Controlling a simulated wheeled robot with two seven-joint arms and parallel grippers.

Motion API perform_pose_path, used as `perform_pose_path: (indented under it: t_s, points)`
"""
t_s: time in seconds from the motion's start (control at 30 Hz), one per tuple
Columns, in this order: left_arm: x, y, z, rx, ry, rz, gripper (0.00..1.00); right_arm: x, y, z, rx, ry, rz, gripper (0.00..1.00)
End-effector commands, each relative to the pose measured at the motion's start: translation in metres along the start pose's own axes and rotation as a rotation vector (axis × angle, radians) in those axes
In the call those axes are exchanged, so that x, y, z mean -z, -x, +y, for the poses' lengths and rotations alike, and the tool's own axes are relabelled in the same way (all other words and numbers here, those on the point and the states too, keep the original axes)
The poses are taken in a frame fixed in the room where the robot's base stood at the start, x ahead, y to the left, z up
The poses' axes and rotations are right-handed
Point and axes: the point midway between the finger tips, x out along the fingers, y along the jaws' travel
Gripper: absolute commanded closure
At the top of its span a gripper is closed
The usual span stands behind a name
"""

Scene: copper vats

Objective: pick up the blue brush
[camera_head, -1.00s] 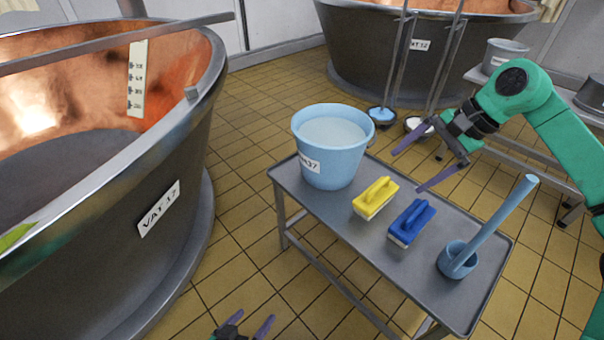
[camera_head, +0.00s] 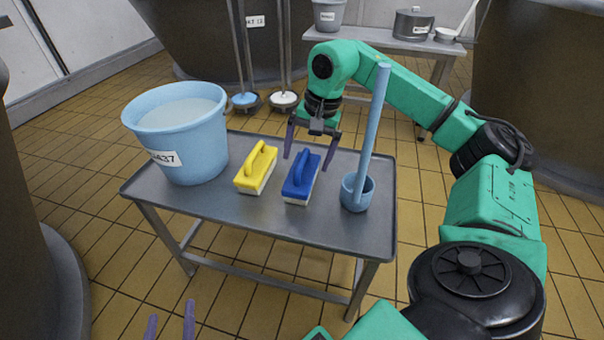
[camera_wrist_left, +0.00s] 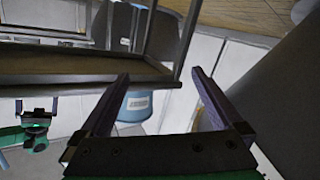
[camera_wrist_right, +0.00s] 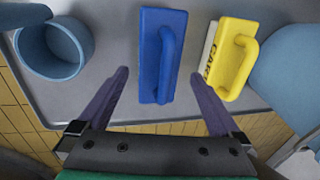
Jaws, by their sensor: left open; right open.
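The blue brush (camera_head: 302,178) lies on the grey metal table between the yellow brush and the ladle, its handle loop facing up. In the right wrist view the blue brush (camera_wrist_right: 162,55) appears just beyond my fingertips, roughly centred between them. My right gripper (camera_head: 309,158) is open and empty, above the far side of the blue brush; its fingers (camera_wrist_right: 158,78) point toward it, and I cannot tell whether they touch it. My left gripper (camera_head: 170,322) is open and empty at the bottom edge of the head view, low in front of the table; its fingers also show in the left wrist view (camera_wrist_left: 160,75).
On the table (camera_head: 235,212), a light blue bucket (camera_head: 185,145) stands left, a yellow brush (camera_head: 257,168) beside it, and a blue ladle (camera_head: 358,195) with a tall upright handle right of the blue brush. Dark vats and a back table (camera_head: 385,40) stand around. Tiled floor is open at front.

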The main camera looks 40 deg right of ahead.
Motion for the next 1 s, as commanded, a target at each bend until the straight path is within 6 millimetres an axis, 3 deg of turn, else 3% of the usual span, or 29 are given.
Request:
perform_pose_path:
  t_s: [0.2, 0.5, 0.77, 1.0]
  points:
    - [0.059, -0.021, 0.001, -0.02, -0.048, 0.165, 0.0, 0.0, -0.009, 0.001, 0.001, 0.0, 0.0, 0.0]
    - [0.139, -0.033, 0.009, -0.049, -0.11, 0.388, 0.0, 0.001, -0.02, 0.002, 0.002, 0.0, 0.0, 0.0]
    - [0.208, -0.029, 0.021, -0.079, -0.163, 0.589, 0.0, 0.001, -0.029, 0.003, 0.001, 0.0, 0.0, 0.0]
    - [0.27, -0.013, 0.035, -0.109, -0.212, 0.782, 0.0, 0.001, -0.042, 0.003, 0.001, 0.0, 0.0, 0.0]
